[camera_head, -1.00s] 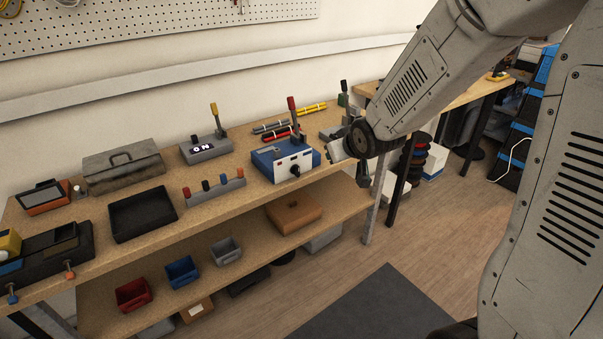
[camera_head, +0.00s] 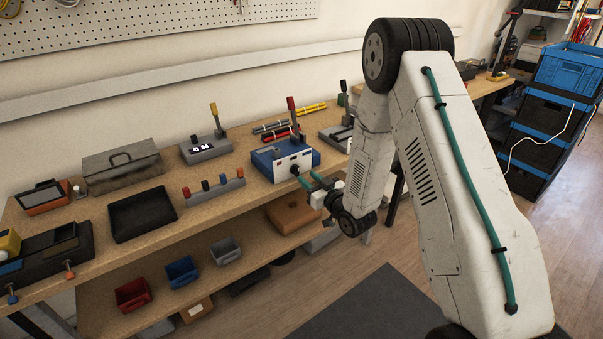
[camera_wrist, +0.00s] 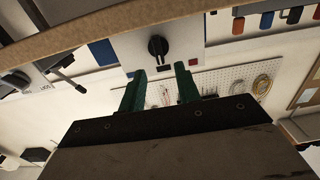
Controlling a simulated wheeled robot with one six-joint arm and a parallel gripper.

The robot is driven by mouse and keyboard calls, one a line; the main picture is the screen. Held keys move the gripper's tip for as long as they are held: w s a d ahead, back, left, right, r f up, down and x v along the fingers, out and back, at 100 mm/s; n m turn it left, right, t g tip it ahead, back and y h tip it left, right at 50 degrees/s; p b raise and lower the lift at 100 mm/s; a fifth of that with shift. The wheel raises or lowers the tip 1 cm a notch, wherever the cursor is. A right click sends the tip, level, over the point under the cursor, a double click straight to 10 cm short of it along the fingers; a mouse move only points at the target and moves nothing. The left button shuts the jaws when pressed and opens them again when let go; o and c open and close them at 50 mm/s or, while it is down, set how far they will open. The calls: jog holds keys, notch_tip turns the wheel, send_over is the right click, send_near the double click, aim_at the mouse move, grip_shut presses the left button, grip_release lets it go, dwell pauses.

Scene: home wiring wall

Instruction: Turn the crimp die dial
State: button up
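The crimp die dial is a small black knob (camera_head: 295,170) on the white front of a blue box (camera_head: 268,159) with a red-tipped lever, standing at the bench's front edge. In the wrist view the dial (camera_wrist: 158,47) is a round black knob with a raised grip, facing me on a pale panel. My gripper (camera_head: 308,179) has two green fingers just in front of the box, close to the dial. In the wrist view the fingers of my gripper (camera_wrist: 160,70) stand apart with a clear gap.
A grey block with several coloured pegs (camera_head: 215,189) stands left of the box. A grey lever unit (camera_head: 207,150) is behind it, and another lever unit (camera_head: 338,133) is to the right. A lower shelf (camera_head: 235,245) holds bins and a brown box (camera_head: 294,213). Open floor lies in front.

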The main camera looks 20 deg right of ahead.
aim_at(297, 171)
jog(key=x, duration=0.4)
jog(key=shift+w+a, duration=0.15)
jog(key=shift+w, duration=0.25)
jog(key=shift+c, duration=0.3)
grip_shut()
jog(key=n, duration=0.6)
jog(key=shift+a, duration=0.25)
jog(key=n, duration=0.5)
jog(key=shift+s+a+f+n, duration=0.15)
jog(key=shift+f+n, duration=0.1)
jog(key=shift+n, duration=0.15)
